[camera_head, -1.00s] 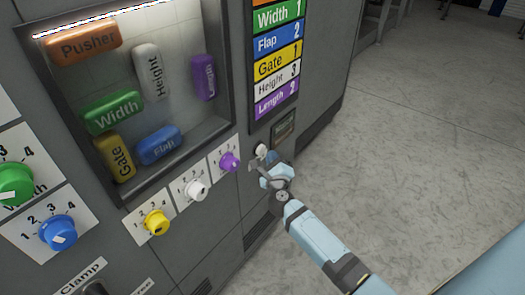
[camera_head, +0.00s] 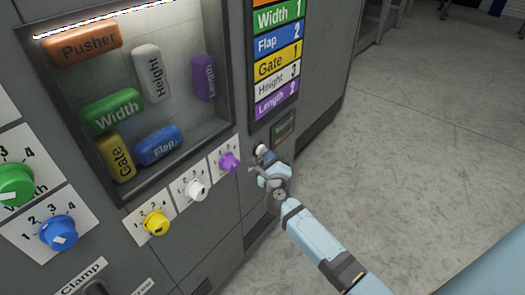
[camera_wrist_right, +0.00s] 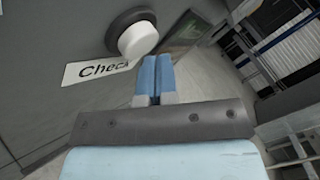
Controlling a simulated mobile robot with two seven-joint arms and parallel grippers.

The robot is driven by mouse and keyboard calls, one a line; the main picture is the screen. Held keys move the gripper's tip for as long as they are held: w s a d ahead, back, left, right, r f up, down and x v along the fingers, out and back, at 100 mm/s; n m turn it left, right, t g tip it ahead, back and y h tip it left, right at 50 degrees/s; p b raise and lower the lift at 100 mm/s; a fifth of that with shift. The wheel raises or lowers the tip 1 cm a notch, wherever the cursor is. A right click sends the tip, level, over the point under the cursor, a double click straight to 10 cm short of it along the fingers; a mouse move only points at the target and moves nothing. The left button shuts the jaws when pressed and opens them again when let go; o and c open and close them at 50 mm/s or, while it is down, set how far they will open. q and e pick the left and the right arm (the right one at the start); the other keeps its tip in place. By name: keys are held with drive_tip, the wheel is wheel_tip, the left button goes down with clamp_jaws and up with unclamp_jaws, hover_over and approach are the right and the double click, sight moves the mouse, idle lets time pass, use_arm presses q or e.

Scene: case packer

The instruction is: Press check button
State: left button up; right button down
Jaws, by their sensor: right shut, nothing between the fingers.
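The check button is a white round knob in a dark collar on the grey machine front. In the right wrist view the white button (camera_wrist_right: 138,40) stands out from the panel above a white label reading "Check" (camera_wrist_right: 95,70). In the head view the button (camera_head: 261,149) shows just above my right gripper (camera_head: 260,163). My right gripper, also in the right wrist view (camera_wrist_right: 155,62), has its blue fingers together and empty. The fingertips are close to the button, a little below and to the right of it in the wrist view. Contact cannot be told. My left gripper is not in view.
The purple (camera_head: 229,162), white (camera_head: 195,188) and yellow (camera_head: 156,222) knobs sit left of the gripper. A small display (camera_head: 284,126) is above the button, below the coloured settings list (camera_head: 276,50). Open floor (camera_head: 420,150) lies to the right.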

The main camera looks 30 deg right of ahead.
drive_tip(key=shift+w+a, duration=0.2)
drive_tip(key=shift+w, duration=0.25)
idle(0.8)
drive_tip(key=shift+s, duration=0.15)
drive_tip(key=shift+s+d+p, duration=0.3)
drive_tip(key=shift+s+d, duration=0.05)
drive_tip(key=shift+s, duration=0.35)
drive_tip(key=s, duration=0.1)
drive_tip(key=s+d, duration=0.1)
drive_tip(key=s, duration=0.1)
drive_tip(key=s+d+p, duration=0.1)
drive_tip(key=shift+s, duration=0.35)
drive_tip(key=shift+a+f, duration=0.1)
idle(0.5)
